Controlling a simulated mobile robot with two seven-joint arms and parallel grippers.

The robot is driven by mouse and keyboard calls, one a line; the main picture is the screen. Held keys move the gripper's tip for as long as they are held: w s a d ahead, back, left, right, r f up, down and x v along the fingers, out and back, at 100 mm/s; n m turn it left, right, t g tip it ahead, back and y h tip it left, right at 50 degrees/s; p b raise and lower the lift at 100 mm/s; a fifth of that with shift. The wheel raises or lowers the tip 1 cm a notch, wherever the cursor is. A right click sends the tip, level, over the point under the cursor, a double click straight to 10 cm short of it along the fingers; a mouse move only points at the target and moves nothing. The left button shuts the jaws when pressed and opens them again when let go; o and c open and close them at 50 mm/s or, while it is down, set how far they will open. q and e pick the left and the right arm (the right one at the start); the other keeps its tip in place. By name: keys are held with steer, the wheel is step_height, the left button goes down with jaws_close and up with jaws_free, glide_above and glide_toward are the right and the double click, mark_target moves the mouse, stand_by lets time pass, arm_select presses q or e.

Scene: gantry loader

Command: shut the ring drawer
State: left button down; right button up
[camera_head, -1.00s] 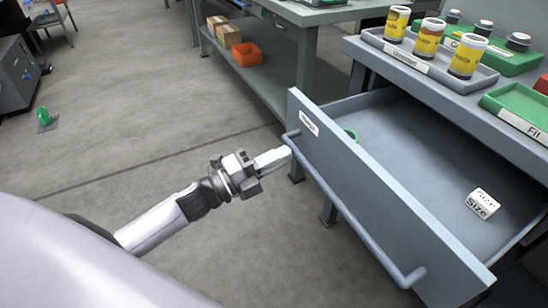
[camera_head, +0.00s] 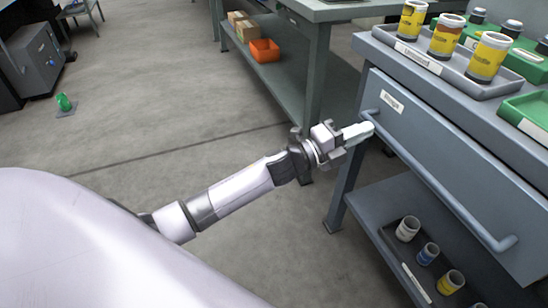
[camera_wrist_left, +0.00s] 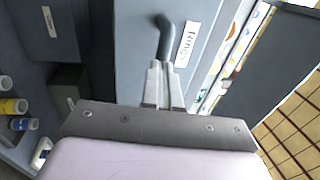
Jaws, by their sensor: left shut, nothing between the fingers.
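The ring drawer (camera_head: 450,140) has a blue-grey front with a white label and sits in the bench, its front close against the frame with no opening visible above it. Its long bar handle (camera_head: 437,187) runs along the front. My left gripper (camera_head: 366,130) is shut and empty, with its fingertips at the far left end of the handle. In the left wrist view, the fingertips (camera_wrist_left: 165,68) meet the bent end of the handle (camera_wrist_left: 165,38), beside the "Rings" label (camera_wrist_left: 191,40). My right gripper is not in view.
Yellow-labelled jars (camera_head: 446,36) stand in a grey tray (camera_head: 425,62) on the bench top, beside green trays (camera_head: 527,112). A lower shelf (camera_head: 390,245) holds several small cups. Another bench with an orange bin (camera_head: 264,51) stands behind. The floor at left is mostly clear.

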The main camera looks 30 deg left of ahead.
arm_select(q)
steer(key=shift+b+x, duration=0.3)
steer(key=shift+x, duration=0.9)
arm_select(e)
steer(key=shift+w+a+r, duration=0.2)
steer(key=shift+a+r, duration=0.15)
arm_select(q)
steer(key=shift+f, duration=0.1)
